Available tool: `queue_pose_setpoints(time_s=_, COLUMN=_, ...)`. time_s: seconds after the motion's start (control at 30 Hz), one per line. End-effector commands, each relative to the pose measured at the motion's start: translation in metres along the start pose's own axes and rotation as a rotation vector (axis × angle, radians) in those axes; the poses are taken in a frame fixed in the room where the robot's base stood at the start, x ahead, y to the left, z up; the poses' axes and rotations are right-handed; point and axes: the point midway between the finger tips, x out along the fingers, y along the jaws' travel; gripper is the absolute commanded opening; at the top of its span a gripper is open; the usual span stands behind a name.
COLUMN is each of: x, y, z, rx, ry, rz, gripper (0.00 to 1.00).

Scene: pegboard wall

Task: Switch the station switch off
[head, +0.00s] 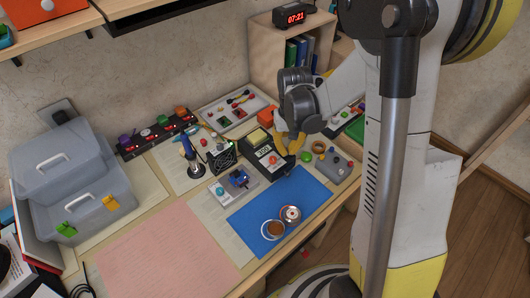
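The station (264,153) is a black box with a small lit display, standing behind the blue mat on the desk. A small red spot shows on its front, and it may be the switch (273,160). Which way the switch is set is too small to tell. My gripper (289,150) has yellow fingers and hangs pointing down at the right side of the station, close to its front. I cannot tell whether it touches the station. The fingers are small here and their gap is unclear. I see nothing held between them.
A blue mat (285,212) with two small round tins lies in front. A grey box with knobs (334,166) stands right of my gripper. A soldering iron stand (190,158) and a small fan (221,157) stand left. A pink mat (155,252) is clear.

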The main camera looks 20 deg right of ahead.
Motion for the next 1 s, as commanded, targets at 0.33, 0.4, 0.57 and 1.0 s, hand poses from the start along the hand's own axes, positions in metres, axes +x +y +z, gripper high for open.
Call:
queue_pose_setpoints(time_s=0.33, x=-0.034, y=0.0, z=0.0, rx=0.0, ry=0.0, rz=0.0, gripper=0.0)
queue_pose_setpoints(time_s=0.4, x=-0.04, y=0.0, z=0.0, rx=0.0, ry=0.0, rz=0.0, gripper=0.0)
queue_pose_setpoints(time_s=0.57, x=-0.054, y=0.0, z=0.0, rx=0.0, ry=0.0, rz=0.0, gripper=0.0)
queue_pose_setpoints(time_s=1.0, x=-0.065, y=0.0, z=0.0, rx=0.0, ry=0.0, rz=0.0, gripper=0.0)
